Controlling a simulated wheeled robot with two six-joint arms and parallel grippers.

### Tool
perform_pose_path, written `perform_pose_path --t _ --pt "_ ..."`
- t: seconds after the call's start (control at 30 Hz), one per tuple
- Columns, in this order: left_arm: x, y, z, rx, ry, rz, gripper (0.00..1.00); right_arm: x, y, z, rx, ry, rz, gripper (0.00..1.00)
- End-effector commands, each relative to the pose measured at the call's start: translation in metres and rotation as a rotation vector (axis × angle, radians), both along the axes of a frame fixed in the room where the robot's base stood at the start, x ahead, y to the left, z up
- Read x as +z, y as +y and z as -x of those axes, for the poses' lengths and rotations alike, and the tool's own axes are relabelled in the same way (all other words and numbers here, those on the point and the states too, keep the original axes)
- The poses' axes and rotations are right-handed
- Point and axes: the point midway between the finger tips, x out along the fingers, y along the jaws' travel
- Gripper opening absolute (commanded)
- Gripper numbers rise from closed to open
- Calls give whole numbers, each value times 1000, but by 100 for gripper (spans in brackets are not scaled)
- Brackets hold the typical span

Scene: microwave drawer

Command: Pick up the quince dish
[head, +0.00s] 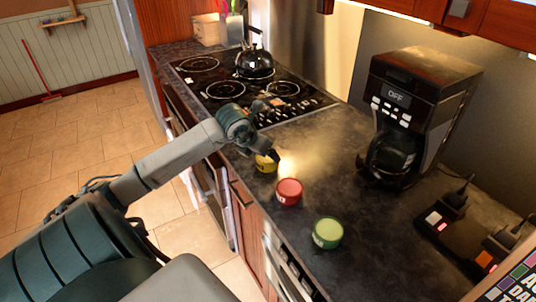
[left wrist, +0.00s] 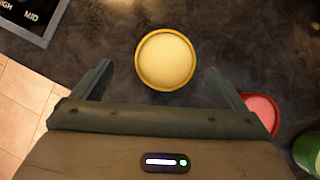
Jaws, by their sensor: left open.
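The quince dish is most likely the round yellow dish (head: 264,165), on the dark counter between the stove and a red dish; my left gripper partly hides it in the head view. In the left wrist view the yellow dish (left wrist: 166,60) shows whole from above, with a pale yellow inside and a darker yellow rim. My left gripper (head: 262,154) is open and empty, over or close by the dish. In the left wrist view its fingers (left wrist: 158,72) stand apart, one to each side of the dish, with gaps between. My right gripper is not in view.
A red dish (head: 289,191) and a green dish (head: 328,232) stand in a row nearer on the counter (head: 345,128). A black coffee maker (head: 415,110) stands to the right. The stove (head: 222,88) bears a black kettle (head: 254,64).

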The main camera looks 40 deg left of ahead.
Motion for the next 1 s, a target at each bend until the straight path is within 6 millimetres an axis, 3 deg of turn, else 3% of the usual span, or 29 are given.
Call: perform_pose_path --t 0.27,0.5,0.7,0.93,1.0 --pt "-9 -2 -7 1 1 4 93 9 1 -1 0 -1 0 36" --pt "-31 -6 -21 1 3 4 93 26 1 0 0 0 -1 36" --pt "-46 -4 -30 -1 1 1 93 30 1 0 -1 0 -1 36" --pt "-48 -3 -30 -2 1 -1 93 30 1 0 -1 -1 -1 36" --pt "-48 -4 -30 -2 1 -1 83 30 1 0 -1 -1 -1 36"
